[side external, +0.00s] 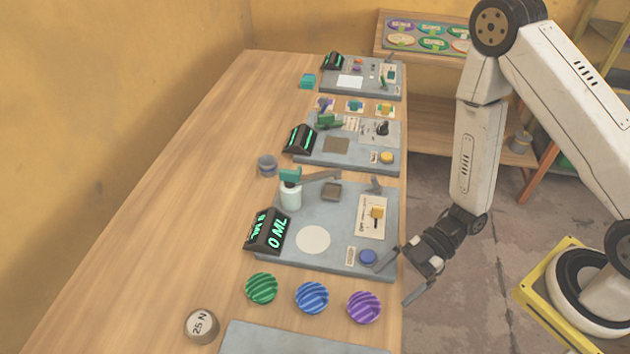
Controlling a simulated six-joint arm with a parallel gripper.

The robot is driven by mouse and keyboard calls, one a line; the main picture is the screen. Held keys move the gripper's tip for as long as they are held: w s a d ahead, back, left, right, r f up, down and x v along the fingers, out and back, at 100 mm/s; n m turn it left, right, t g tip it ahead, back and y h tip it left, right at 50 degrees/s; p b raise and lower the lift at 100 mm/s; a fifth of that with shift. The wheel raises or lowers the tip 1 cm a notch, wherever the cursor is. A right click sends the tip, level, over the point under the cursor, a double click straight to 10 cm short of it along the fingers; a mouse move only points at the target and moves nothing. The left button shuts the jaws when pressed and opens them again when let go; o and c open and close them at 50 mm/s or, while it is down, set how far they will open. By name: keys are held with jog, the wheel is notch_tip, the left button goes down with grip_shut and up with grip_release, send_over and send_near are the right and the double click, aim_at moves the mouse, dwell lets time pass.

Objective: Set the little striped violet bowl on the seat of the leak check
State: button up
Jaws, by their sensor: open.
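The striped violet bowl (364,307) sits on the wooden table near its front right edge, at the right end of a row of three bowls. A grey station plate (330,262) behind the row has a "0 ML" display (268,231) and a pale round spot (313,240), which looks like its seat and is bare. My gripper (397,279) is open and empty, above and to the right of the violet bowl, by the table's right edge. It is apart from the bowl.
A striped blue bowl (312,298) and a striped green bowl (262,288) stand left of the violet one. A "25 N" weight (201,326) is at front left. A blue button (368,257), a white bottle (291,195) and a lever are on the plate. The left table side is clear.

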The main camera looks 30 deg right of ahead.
jog(key=shift+d+r, duration=0.15)
jog(key=shift+d, duration=0.2)
dwell(0.3)
jog(key=c, duration=0.7)
jog(key=shift+w, duration=0.1)
